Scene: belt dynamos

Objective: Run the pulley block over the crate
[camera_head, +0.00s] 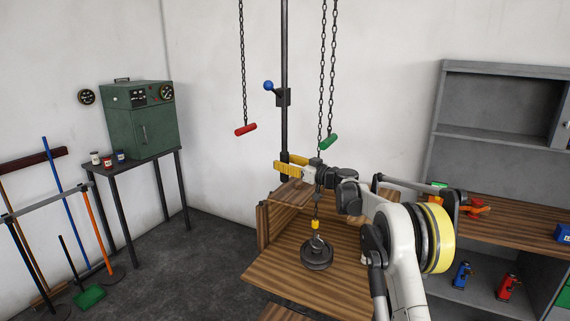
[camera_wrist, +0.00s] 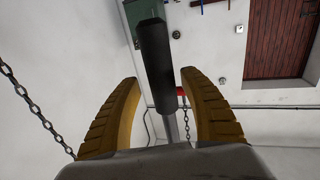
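My gripper (camera_head: 286,166) has yellow fingers and shows in the middle of the head view, just in front of the tall dark post. In the wrist view its fingers (camera_wrist: 160,100) stand wide apart, with a dark cylinder (camera_wrist: 155,60) seen beyond and between them; no grip on it shows. A dark round block (camera_head: 316,256) with a yellow top piece (camera_head: 315,225) hangs below my wrist, in front of or over striped wooden boards (camera_head: 345,275). I cannot tell whether it touches them. Which wooden part is the crate is unclear, as my arm hides its right side.
A red handle (camera_head: 245,130) and a green handle (camera_head: 328,141) hang on chains. A blue-knobbed lever (camera_head: 269,86) sits on the post (camera_head: 284,50). A green cabinet (camera_head: 140,118) on a table stands left. A grey shelf unit (camera_head: 500,85) stands right. Floor between is clear.

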